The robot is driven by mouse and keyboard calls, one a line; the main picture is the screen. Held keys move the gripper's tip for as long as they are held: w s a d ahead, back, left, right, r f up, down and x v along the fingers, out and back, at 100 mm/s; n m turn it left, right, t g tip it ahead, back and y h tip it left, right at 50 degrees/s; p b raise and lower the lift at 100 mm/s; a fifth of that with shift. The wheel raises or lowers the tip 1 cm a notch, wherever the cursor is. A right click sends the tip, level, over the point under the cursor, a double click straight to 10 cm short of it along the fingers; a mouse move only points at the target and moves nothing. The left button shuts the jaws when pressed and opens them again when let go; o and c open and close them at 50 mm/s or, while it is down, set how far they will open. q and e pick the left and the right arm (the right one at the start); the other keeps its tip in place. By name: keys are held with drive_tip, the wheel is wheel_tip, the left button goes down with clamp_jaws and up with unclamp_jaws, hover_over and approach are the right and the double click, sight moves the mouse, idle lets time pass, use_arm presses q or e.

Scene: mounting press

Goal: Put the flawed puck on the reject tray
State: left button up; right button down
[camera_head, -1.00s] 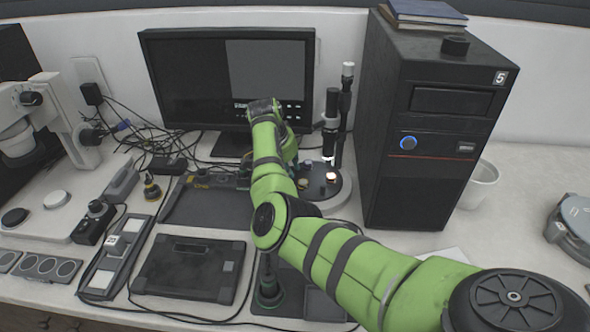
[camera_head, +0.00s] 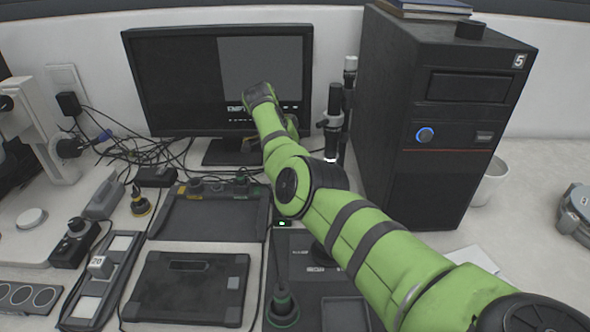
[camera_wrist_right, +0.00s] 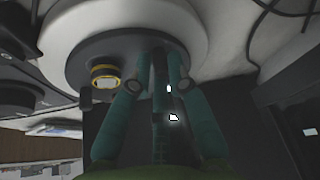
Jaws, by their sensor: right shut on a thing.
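My right gripper (camera_wrist_right: 160,84) shows in the wrist view, with its teal fingers over a dark round plate (camera_wrist_right: 75,62). It is shut on a small dark thing, probably a puck, mostly hidden between the fingers; no flaw is visible. In the head view my green right arm hides the gripper and the puck stage. A dark shallow tray (camera_head: 210,218) with yellow and green marks lies left of my arm; I cannot tell whether it is the reject tray. My left gripper is out of view.
A monitor (camera_head: 180,85) stands at the back, and a black computer tower (camera_head: 435,170) rises right of my arm. A slim upright instrument (camera_head: 333,115) stands between them. A flat black case (camera_head: 186,288) lies in front of the tray. Cables run along the left back.

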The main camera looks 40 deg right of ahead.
drive_tip(key=shift+w+d+r+m+b, duration=0.15)
drive_tip(key=shift+d+m+b, duration=0.15)
drive_tip(key=shift+b, duration=0.2)
idle(0.4)
drive_tip(key=c, duration=1.2)
unclamp_jaws()
drive_tip(key=shift+c, duration=0.2)
drive_tip(key=shift+a, duration=0.1)
drive_tip(key=v, duration=0.7)
drive_tip(key=shift+r, duration=0.2)
